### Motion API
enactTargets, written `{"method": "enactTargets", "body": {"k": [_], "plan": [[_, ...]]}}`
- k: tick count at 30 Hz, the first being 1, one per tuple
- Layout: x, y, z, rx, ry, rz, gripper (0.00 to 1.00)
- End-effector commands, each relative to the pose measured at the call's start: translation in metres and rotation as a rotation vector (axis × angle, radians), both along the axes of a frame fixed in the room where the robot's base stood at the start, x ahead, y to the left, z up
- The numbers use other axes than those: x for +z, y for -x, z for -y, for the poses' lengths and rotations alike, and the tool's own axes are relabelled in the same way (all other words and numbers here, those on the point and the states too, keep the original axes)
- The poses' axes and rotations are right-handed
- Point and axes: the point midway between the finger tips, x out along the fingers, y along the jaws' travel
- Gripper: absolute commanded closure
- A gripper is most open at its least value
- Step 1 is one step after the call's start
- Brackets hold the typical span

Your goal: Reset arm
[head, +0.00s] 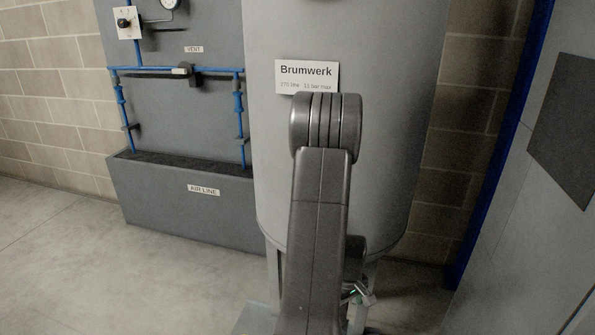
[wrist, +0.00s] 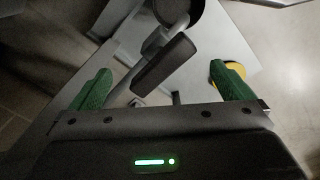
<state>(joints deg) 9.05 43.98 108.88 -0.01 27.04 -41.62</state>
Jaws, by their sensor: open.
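My gripper (wrist: 160,70) is open, with its two green fingers spread wide in the wrist view. A dark grey bar-shaped handle (wrist: 165,62) on a pale bent part shows between and beyond the fingers. I cannot tell how far it is from them, but neither finger appears to touch it. In the head view my arm rises in front of the grey tank labelled Brumwerk (head: 390,110) and hides part of it. The wrist end shows low at the tank's foot, and its fingers cannot be made out there.
A grey panel (head: 215,95) with blue pipes and a gauge stands left of the tank, above a grey AIR LINE box (head: 190,205). A blue post (head: 500,140) and grey panel stand at right. A yellow part (wrist: 236,70) lies by the right finger. The left floor is clear.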

Motion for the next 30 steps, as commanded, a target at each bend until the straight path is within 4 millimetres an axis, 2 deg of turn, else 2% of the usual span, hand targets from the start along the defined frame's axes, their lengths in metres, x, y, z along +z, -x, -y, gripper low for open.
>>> {"method": "enactTargets", "body": {"k": [1, 9, 15, 21, 30], "plan": [[0.014, 0.000, 0.000, 0.001, 0.001, 0.003, 0.00], [0.066, -0.001, 0.000, 0.002, 0.001, 0.003, 0.00], [0.094, 0.000, 0.000, 0.003, 0.000, 0.001, 0.00], [0.106, 0.000, 0.000, 0.003, 0.000, 0.000, 0.00], [0.107, 0.000, 0.000, 0.003, 0.000, -0.001, 0.00]]}}
